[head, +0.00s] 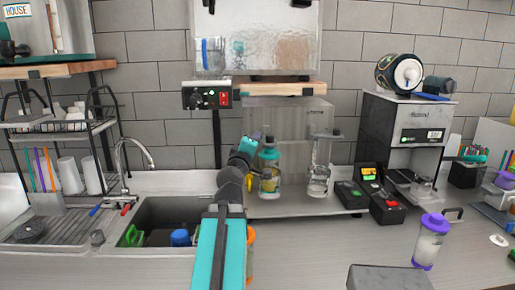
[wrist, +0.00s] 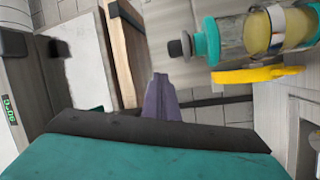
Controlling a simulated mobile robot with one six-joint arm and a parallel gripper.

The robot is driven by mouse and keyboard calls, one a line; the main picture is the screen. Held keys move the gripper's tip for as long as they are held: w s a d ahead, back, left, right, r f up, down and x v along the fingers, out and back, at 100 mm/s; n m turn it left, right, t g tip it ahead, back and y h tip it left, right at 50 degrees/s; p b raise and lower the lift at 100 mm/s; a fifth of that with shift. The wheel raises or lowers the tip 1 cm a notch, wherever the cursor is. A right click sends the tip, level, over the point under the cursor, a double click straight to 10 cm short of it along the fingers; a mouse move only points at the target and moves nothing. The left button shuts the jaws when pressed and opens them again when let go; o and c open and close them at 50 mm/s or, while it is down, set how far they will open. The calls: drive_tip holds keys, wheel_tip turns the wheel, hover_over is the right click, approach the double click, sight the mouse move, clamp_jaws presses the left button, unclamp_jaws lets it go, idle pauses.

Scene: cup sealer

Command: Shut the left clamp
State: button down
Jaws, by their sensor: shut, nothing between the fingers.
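A bottle with a teal collar, dark cap and yellowish contents (head: 269,178) stands at the left under the wall-mounted unit. It lies sideways across the upper right of the wrist view (wrist: 232,36), with a metal band around it and a yellow lever-like piece (wrist: 255,74) beside it. That piece may be the left clamp; I cannot tell how far it is open. A clear bottle (head: 319,178) stands to the right. My gripper's narrow purple-grey fingers (wrist: 160,88) are together and empty, left of the yellow piece and apart from it. In the head view my arm partly covers the left bottle.
A wooden-edged shelf (wrist: 122,60) is close by on the left in the wrist view. A control box (head: 206,97) hangs above my arm. A sink (head: 165,217) and dish rack are left; a grey machine (head: 395,130) and dark boxes are right.

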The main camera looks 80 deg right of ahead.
drive_tip(key=a+b, duration=0.1)
drive_tip(key=b, duration=0.1)
drive_tip(key=s+a+b, duration=0.1)
drive_tip(key=b, duration=0.2)
drive_tip(key=a+f+b, duration=0.1)
drive_tip(key=a+b, duration=0.1)
drive_tip(key=b, duration=0.1)
drive_tip(key=shift+s, duration=0.25)
drive_tip(key=shift+a+r+b, duration=0.15)
drive_tip(key=shift+b, duration=0.15)
idle(0.5)
